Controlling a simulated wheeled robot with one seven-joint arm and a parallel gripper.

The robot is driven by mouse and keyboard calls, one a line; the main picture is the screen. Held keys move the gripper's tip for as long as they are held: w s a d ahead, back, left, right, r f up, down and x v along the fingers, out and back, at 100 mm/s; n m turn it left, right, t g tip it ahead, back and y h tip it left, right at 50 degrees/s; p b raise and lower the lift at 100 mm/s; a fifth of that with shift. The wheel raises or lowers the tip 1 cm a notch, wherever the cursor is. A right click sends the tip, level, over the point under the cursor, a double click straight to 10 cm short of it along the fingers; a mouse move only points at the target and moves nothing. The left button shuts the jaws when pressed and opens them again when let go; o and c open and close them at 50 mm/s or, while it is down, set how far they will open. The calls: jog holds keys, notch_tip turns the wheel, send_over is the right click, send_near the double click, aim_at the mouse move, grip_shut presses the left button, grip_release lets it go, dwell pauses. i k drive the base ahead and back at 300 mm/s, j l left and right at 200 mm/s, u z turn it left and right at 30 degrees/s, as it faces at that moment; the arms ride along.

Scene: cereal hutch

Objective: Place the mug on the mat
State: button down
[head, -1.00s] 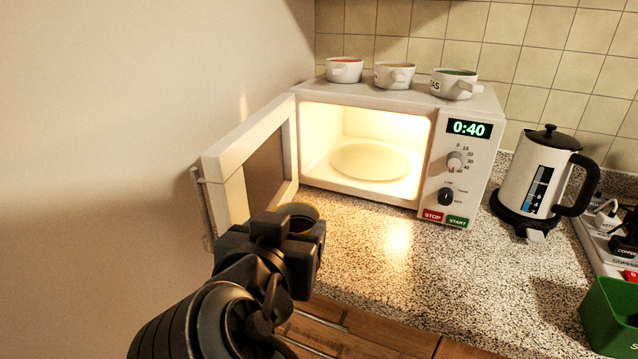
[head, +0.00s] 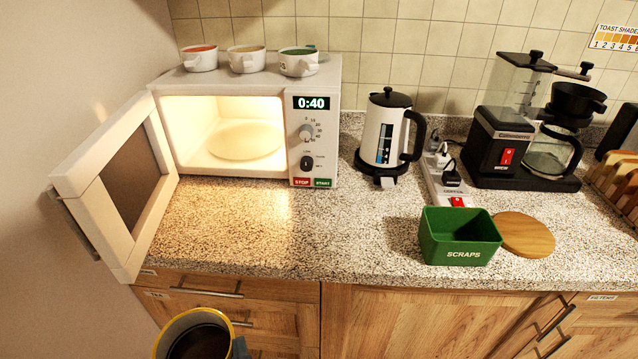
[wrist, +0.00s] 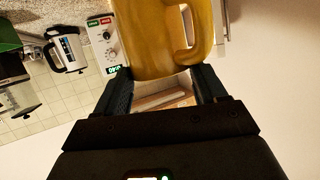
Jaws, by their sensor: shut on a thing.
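The mug (head: 198,338) is yellow with a dark inside and shows at the bottom left of the head view, in front of the counter's drawers. In the wrist view the mug (wrist: 158,38) stands between the fingers of my gripper (wrist: 163,77), with its handle to the right. My gripper is shut on it; the head view hardly shows the gripper. A round, flat, wood-coloured disc (head: 526,236) lies on the counter right of the green scraps bin; it may be the mat, but I cannot be sure.
The lit microwave (head: 250,100) is empty, its door (head: 115,185) open to the left. A kettle (head: 388,135), coffee maker (head: 500,145) and scraps bin (head: 458,238) stand to the right. The front counter between microwave and bin is clear.

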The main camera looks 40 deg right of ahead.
aim_at(520, 235)
jog(key=k+l+z, duration=0.4)
jog(key=l, duration=0.25)
jog(key=l+z, duration=0.2)
jog(key=l, duration=0.15)
jog(key=k+l+z, duration=0.2)
jog(key=l, duration=0.15)
jog(key=l+z, duration=0.2)
jog(key=l, duration=0.2)
